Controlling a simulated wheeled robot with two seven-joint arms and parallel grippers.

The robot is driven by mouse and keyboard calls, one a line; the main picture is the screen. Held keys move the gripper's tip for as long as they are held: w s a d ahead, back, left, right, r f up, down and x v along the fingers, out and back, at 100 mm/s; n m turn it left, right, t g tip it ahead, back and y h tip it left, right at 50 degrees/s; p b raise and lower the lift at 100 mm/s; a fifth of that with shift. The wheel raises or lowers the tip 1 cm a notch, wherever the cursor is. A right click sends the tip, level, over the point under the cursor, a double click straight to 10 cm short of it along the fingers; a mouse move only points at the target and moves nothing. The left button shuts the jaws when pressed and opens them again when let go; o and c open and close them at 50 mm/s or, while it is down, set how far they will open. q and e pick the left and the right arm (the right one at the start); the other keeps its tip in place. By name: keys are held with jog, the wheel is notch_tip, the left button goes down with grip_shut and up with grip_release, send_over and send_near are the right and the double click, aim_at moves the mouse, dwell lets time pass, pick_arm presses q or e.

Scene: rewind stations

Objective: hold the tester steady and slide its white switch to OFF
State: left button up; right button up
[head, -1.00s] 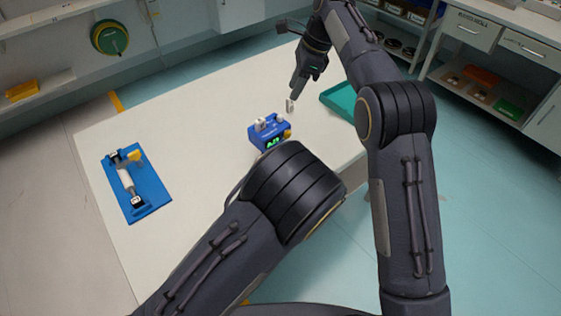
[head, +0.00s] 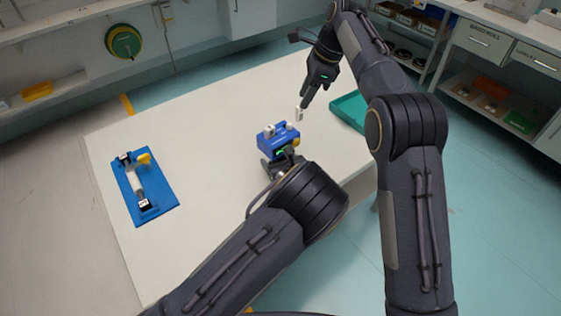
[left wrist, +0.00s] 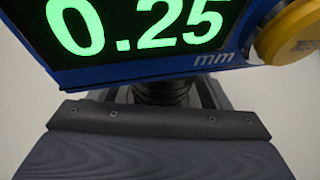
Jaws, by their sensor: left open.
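The blue tester (head: 279,140) stands on the white table, with white parts on top and a yellow knob at its right side. I cannot tell which white part is the switch. My left gripper (head: 280,164) is open at the tester's near side, partly hidden by my own arm. In the left wrist view the tester's display (left wrist: 140,28) reads 0.25 mm in green, close above the dark gripper parts. My right gripper (head: 305,103) points down beyond the tester, apart from it. A small white piece (head: 299,114) is at its tips; I cannot tell if it is held.
A blue fixture board (head: 165,190) with a pale roller and a yellow part lies at the table's left. A green tray (head: 350,112) lies at the right edge. The table between the board and the tester is clear. Shelves and drawers stand behind.

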pick_arm(q)
jog(key=shift+c, duration=0.3)
jog(key=c, duration=1.2)
pick_arm(e)
jog(key=shift+d, duration=0.2)
jog(key=c, duration=0.5)
jog(key=shift+d+f+y, duration=0.1)
jog(key=shift+d+y, duration=0.2)
jog(key=shift+d, duration=0.1)
jog(key=shift+c, duration=0.9)
jog(key=d+n+t, duration=0.1)
jog(key=s+d+n+t+y, duration=0.1)
jog(key=s+d+f+n+t, duration=0.1)
jog(key=shift+d+y, duration=0.3)
jog(key=shift+y, duration=0.1)
grip_shut()
jog(key=s+f+n+t, duration=0.1)
jog(key=s+n+t, duration=0.3)
jog(key=s, duration=0.5)
jog(key=shift+s+d+f+n, duration=0.25)
jog(key=shift+s+d+n, duration=0.15)
jog(key=shift+n, duration=0.1)
